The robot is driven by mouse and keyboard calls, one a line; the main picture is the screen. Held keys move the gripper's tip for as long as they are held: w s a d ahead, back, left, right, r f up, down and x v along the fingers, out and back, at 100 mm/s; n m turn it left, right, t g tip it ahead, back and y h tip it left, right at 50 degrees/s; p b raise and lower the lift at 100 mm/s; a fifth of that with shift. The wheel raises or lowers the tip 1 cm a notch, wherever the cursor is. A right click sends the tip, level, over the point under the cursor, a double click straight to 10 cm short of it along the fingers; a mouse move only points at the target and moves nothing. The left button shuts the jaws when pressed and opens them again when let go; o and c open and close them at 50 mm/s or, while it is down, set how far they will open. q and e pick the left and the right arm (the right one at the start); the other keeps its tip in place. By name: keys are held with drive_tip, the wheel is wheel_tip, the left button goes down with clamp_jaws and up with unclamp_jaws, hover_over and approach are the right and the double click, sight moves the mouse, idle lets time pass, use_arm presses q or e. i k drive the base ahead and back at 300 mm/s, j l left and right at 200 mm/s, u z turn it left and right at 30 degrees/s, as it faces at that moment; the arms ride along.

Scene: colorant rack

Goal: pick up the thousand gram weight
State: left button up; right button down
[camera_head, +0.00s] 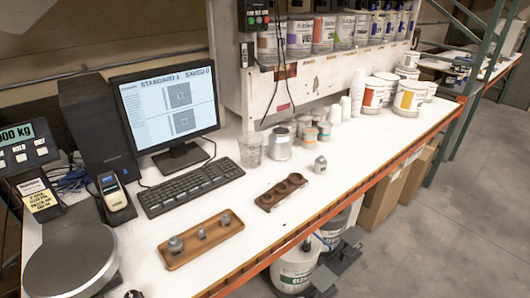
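Several metal weights are in view, but no markings are readable, so I cannot tell which is the thousand gram one. A light wooden tray (213,247) on the bench holds a larger grey weight (176,246), a small one (201,234) and another (226,220). A lone silver weight (320,165) with a knob stands on the bench to the right, behind a dark brown block (268,201) with round recesses. A small dark knobbed object (133,294) is cut off by the bottom edge. Neither of my grippers is in view.
A round scale plate (72,262) is at front left. A keyboard (190,187), monitor (168,98), glass beaker (250,150) and grey can (280,144) stand behind the trays. Paint tubs (410,97) are at far right. The bench has clear white space before its orange front edge.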

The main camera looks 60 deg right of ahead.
sight(320, 162)
drive_tip(key=z, duration=2.4)
drive_tip(key=i+l, duration=0.2)
drive_tip(key=l, duration=0.15)
drive_tip(key=i+l, duration=0.2)
drive_tip(key=l, duration=0.15)
drive_tip(key=i+l+u, duration=0.1)
drive_tip(key=u, duration=0.25)
drive_tip(key=l+u, duration=0.35)
drive_tip(key=i+l+u, duration=0.15)
drive_tip(key=u, duration=0.2)
drive_tip(key=i+l+u, duration=0.1)
drive_tip(key=i+u, duration=0.25)
drive_tip(key=i+l+u, duration=0.1)
drive_tip(key=u, duration=0.2)
drive_tip(key=l, duration=0.1)
